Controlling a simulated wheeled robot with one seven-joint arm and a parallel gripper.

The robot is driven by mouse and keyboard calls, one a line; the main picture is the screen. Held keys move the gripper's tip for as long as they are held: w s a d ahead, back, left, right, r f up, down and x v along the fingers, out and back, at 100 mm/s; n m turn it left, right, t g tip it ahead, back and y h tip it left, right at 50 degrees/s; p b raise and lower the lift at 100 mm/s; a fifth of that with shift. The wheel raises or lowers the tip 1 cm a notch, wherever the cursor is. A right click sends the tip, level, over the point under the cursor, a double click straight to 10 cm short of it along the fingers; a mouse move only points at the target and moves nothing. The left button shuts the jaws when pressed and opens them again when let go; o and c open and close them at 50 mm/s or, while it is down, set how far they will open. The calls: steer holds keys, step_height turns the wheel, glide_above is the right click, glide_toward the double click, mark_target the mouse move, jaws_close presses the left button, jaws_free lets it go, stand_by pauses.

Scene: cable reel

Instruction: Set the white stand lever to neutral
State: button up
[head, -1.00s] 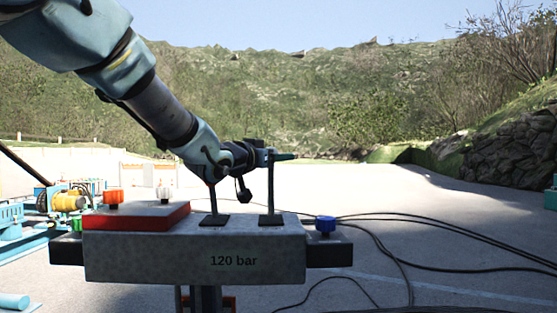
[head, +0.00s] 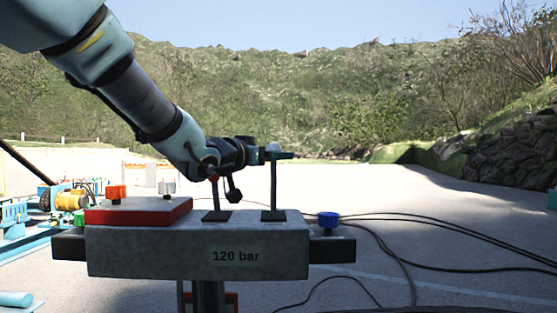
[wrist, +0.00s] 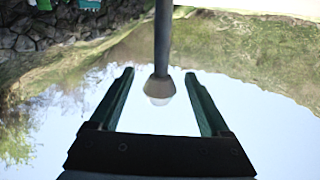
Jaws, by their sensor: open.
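The stand is a grey console (head: 150,250) marked "120 bar", with two dark upright levers on black base plates. The right lever (head: 273,185) stands about upright, its pale tip at my gripper (head: 280,154). The left lever (head: 216,197) has a red tip, partly behind my wrist. In the wrist view a dark stem comes down from the top edge to a tan and whitish knob (wrist: 160,88). This knob lies between the two spread fingers of my gripper (wrist: 160,100), with a gap on both sides. My gripper is open.
A red box (head: 140,211) on the console's left carries an orange-red knob (head: 116,192) and a white knob (head: 168,188). A blue knob (head: 328,219) sits on the right side block, a green one (head: 80,220) on the left. Black cables (head: 430,262) lie on the ground at right.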

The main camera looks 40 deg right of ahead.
steer(key=b+v, duration=0.1)
steer(key=v, duration=0.6)
steer(key=shift+a, duration=0.2)
